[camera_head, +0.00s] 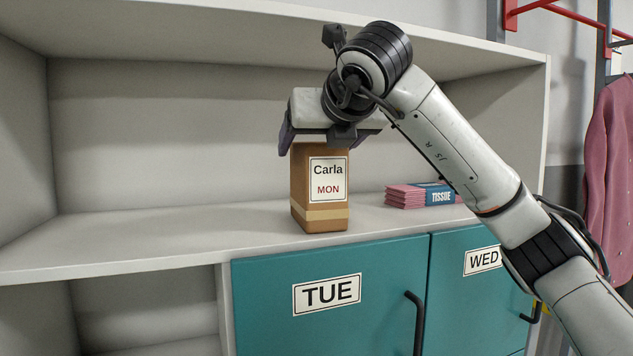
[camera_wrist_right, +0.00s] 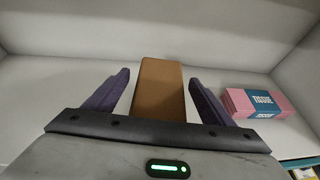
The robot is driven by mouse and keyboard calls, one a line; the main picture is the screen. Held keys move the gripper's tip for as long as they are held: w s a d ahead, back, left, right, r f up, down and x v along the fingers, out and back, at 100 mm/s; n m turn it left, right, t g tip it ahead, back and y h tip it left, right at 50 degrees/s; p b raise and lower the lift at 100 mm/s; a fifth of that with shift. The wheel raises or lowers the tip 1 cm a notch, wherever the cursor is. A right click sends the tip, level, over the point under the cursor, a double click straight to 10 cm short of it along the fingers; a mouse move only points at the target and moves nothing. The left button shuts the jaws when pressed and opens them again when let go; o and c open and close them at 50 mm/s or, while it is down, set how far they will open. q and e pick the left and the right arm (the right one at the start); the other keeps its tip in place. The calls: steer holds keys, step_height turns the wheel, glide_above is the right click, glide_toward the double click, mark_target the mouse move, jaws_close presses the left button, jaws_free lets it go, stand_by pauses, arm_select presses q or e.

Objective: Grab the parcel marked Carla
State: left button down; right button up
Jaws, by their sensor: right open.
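The parcel marked Carla (camera_head: 321,212) is an upright brown box on the shelf. Its white label reads "Carla" and "MON". My right gripper (camera_head: 333,148) is above it, with its fingers pointing down at the parcel's top. In the right wrist view the parcel's brown top (camera_wrist_right: 160,88) lies between the two purple fingers of my right gripper (camera_wrist_right: 157,90). The fingers are open, with a gap showing on each side of the parcel. My left gripper is not in view.
Pink tissue packs (camera_head: 420,195) lie on the shelf right of the parcel. Below are teal doors marked TUE (camera_head: 375,300) and WED (camera_head: 462,315). The shelf's left part is clear. An upper board (camera_head: 190,22) overhangs the shelf. A pink garment (camera_head: 612,150) hangs at far right.

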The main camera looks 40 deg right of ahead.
steer(key=c, duration=1.8)
steer(key=shift+r, duration=0.1)
steer(key=shift+c, duration=0.5)
steer(key=shift+r, duration=0.1)
